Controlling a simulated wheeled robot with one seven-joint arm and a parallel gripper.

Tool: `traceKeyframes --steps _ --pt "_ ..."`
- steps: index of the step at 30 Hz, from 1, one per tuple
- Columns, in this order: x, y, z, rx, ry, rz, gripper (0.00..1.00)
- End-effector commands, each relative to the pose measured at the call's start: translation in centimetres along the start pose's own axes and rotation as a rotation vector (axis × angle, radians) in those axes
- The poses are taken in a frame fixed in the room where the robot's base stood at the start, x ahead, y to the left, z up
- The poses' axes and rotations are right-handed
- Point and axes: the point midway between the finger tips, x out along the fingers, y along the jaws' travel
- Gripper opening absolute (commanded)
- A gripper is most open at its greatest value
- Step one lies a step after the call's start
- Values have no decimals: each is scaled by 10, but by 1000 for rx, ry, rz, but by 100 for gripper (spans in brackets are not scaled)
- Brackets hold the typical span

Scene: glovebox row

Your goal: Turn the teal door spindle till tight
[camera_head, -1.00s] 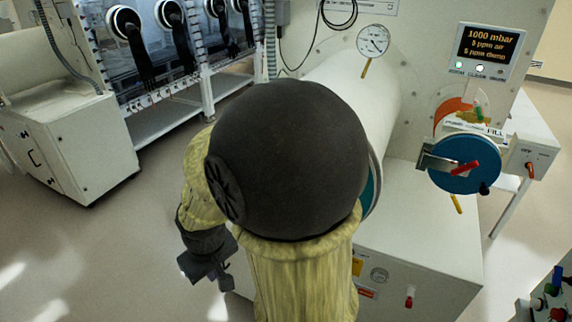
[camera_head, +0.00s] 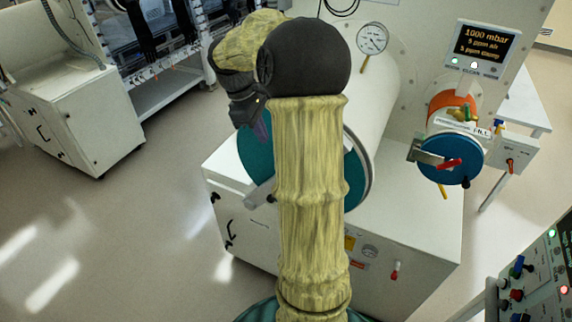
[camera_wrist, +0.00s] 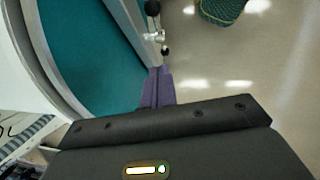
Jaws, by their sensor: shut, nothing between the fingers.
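The teal door (camera_head: 255,150) closes the near end of the large white cylinder, partly hidden behind my arm in the head view. It also fills the upper left of the wrist view (camera_wrist: 85,45). The spindle (camera_wrist: 158,37) shows in the wrist view as a bright metal hub and bar with black ball ends, standing out from the door. My gripper (camera_wrist: 158,86) has purple fingers, shut and empty, and their tips appear just below the spindle hub. I cannot tell whether they touch it. In the head view my gripper (camera_head: 262,127) is in front of the door's upper left.
A smaller blue door (camera_head: 445,160) with a red handle is at right, beside a switch box (camera_head: 512,152). A gauge (camera_head: 372,38) is above the cylinder. A control panel (camera_head: 540,275) stands at lower right.

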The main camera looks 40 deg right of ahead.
Motion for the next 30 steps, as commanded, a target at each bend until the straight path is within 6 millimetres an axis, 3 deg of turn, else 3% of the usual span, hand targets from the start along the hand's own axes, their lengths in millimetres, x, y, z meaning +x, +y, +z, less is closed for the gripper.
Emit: traceKeyframes --steps 8,23,30 --pt "16 -1 0 -1 -3 -3 0" --pt "101 -2 1 -1 -1 -6 0" --pt "122 0 25 2 -1 -1 0"
